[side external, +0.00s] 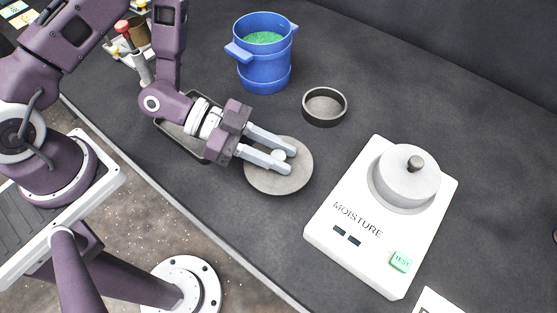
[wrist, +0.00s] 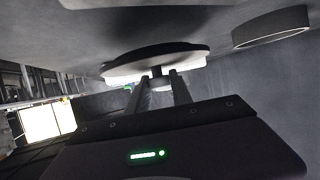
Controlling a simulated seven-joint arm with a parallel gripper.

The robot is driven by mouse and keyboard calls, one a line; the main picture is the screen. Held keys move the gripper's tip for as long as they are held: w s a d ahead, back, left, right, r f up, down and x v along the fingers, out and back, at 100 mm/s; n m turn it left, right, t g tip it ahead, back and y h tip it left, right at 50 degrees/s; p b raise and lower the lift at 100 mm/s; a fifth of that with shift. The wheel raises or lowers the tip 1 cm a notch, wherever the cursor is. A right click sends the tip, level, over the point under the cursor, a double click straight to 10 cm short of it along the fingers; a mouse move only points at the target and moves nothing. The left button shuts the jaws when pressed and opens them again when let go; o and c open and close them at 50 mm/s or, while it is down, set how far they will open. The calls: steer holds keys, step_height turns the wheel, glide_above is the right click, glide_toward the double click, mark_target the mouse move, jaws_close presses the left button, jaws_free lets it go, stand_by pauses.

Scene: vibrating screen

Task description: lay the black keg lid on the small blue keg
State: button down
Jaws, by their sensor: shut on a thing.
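The small blue keg (side external: 264,72) stands upright at the back, open at the top, with a side handle on each side and green grains inside. The keg lid is a flat round disc (side external: 285,181) with a small knob, looking dark grey here, in front of the keg. My gripper (side external: 283,157) reaches over it from the left and is shut on its knob. In the wrist view the lid (wrist: 155,52) shows nearly edge-on just past my fingertips (wrist: 159,76). I cannot tell whether the lid is clear of the table.
A shallow dark round dish (side external: 325,108) sits between the keg and a white moisture tester (side external: 326,232) with a lidded top, at the right. A dark tray (side external: 176,137) lies partly hidden behind my arm. The table (side external: 430,95) is bare at the back right.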

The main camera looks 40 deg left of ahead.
mark_target(279, 153)
steer(key=shift+t, duration=0.3)
steer(key=r, duration=0.7)
steer(key=shift+w+a, duration=0.15)
steer(key=shift+w, duration=0.15)
steer(key=w+a+r+n+t+y, duration=0.3)
steer(key=w+a+n, duration=0.15)
steer(key=w, duration=0.25)
steer(key=w+a+r+n+t+y, duration=0.3)
steer(key=w+a+r+n+t, duration=0.1)
steer(key=w+a, duration=0.2)
steer(key=s+a+r+n+y, duration=0.2)
steer(key=a+r, duration=0.1)
steer(key=a, duration=1)
steer(key=w+d+r+m+h, duration=0.1)
steer(key=w+d+m+h, duration=0.1)
steer(key=w, duration=0.6)
steer(key=shift+w+d+r+g, duration=0.2)
steer(key=shift+w+d+g, duration=0.15)
steer(key=shift+d, duration=0.3)
steer(key=shift+m, duration=0.25)
steer(key=shift+f, duration=2.45)
steer(key=shift+f, duration=0.95)
